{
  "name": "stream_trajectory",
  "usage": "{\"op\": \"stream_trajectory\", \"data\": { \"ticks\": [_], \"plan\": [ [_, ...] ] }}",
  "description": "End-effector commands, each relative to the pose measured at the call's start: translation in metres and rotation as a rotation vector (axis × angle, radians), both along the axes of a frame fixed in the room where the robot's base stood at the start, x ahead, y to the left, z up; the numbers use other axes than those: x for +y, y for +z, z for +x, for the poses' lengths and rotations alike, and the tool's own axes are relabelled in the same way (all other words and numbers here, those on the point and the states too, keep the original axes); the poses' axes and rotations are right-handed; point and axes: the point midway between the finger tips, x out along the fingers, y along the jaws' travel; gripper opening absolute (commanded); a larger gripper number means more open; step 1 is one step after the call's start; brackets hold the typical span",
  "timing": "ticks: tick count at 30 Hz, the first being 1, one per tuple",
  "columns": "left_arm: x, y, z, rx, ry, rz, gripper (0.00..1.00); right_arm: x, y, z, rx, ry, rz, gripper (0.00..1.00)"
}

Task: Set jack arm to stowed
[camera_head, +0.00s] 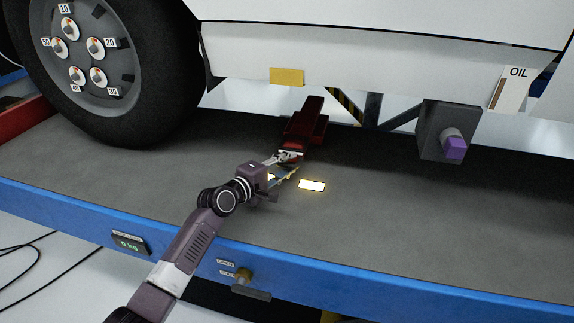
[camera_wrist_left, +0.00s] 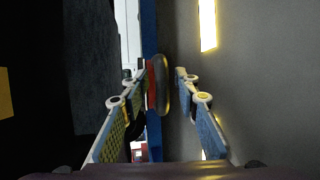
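A red jack (camera_head: 305,122) sits on the grey platform under the white vehicle. Its near end lies by my left gripper (camera_head: 288,164). In the left wrist view, my left gripper (camera_wrist_left: 161,76) has its two fingers apart. A rounded grey part with a red side (camera_wrist_left: 160,86) shows between the fingertips. It is close to the left finger in that view, with a small gap to the right finger. I cannot tell whether it touches the left one. My right gripper is in neither view.
A wheel (camera_head: 95,60) with numbered nuts stands at the left. A grey box with a purple plug (camera_head: 455,146) hangs at the right by an OIL label (camera_head: 512,88). A blue rail (camera_head: 350,264) edges the platform. A lit strip (camera_head: 312,185) lies beside the gripper.

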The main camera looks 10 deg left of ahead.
Motion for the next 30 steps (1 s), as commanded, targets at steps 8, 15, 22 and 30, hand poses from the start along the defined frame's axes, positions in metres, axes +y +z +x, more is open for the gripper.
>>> {"op": "stream_trajectory", "data": {
  "ticks": [8, 15, 22, 30],
  "plan": [
    [0.001, -0.001, -0.003, 0.002, -0.001, 0.001, 0.29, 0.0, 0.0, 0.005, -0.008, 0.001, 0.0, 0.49],
    [0.015, 0.004, -0.032, 0.001, 0.0, 0.002, 0.29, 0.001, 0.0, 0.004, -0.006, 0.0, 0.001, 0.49],
    [0.034, 0.013, -0.073, 0.001, -0.001, 0.003, 0.29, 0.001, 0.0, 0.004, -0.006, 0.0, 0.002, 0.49],
    [0.048, 0.02, -0.104, 0.0, -0.001, 0.0, 0.29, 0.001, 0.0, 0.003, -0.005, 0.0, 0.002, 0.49]
  ]
}}
